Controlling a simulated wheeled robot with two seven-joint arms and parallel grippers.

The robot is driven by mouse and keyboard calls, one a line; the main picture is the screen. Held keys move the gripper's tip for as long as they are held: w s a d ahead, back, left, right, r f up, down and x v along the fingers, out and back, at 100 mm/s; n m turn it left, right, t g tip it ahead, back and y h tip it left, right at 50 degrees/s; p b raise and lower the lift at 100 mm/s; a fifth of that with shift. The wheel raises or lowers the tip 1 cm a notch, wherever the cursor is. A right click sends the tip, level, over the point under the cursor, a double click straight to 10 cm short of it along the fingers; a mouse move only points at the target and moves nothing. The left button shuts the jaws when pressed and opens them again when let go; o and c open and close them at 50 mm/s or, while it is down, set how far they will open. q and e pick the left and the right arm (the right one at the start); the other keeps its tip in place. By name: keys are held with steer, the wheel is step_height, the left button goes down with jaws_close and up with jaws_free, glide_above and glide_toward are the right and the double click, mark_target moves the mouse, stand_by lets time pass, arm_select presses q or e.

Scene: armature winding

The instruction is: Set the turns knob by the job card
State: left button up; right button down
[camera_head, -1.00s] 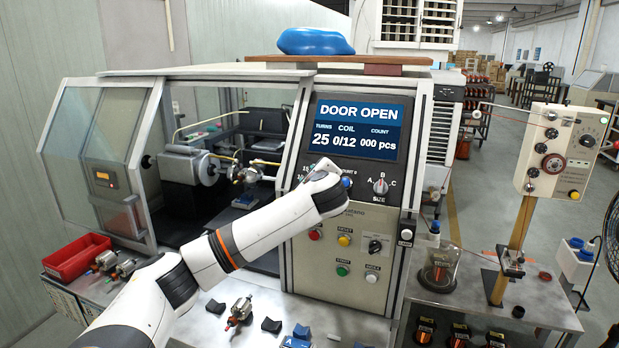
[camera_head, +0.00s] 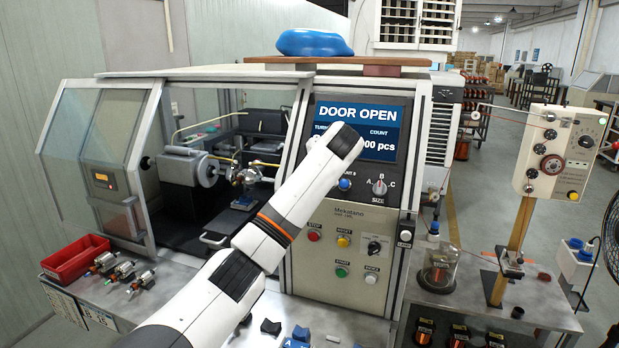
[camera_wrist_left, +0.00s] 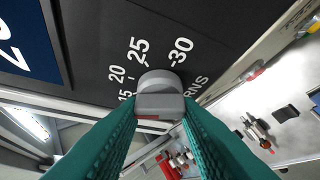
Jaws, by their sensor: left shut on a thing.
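The turns knob (camera_wrist_left: 159,82), a grey rounded knob, is in the left wrist view on the dark panel with white scale marks 15, 20, 25 and 30 around it. My left gripper (camera_wrist_left: 159,112), with green ribbed fingers, is shut on it. Its exact pointer setting is hard to tell. In the head view my left arm covers the knob and the gripper fingers. The machine screen (camera_head: 378,118) reads DOOR OPEN and 000 pcs; my arm hides its turns number. I cannot make out a job card. My right gripper is not in view.
Several push buttons (camera_head: 343,240) are below. A red bin (camera_head: 75,258) and several armatures (camera_head: 140,280) are on the bench at left.

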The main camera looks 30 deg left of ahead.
arm_select(q)
steer(key=shift+n+g+h, duration=0.6)
steer(key=shift+n+h, duration=0.5)
steer(key=shift+n, duration=0.6)
steer(key=shift+f, duration=0.1)
steer(key=o, duration=1)
steer(key=shift+a, duration=0.1)
steer(key=shift+r, duration=0.2)
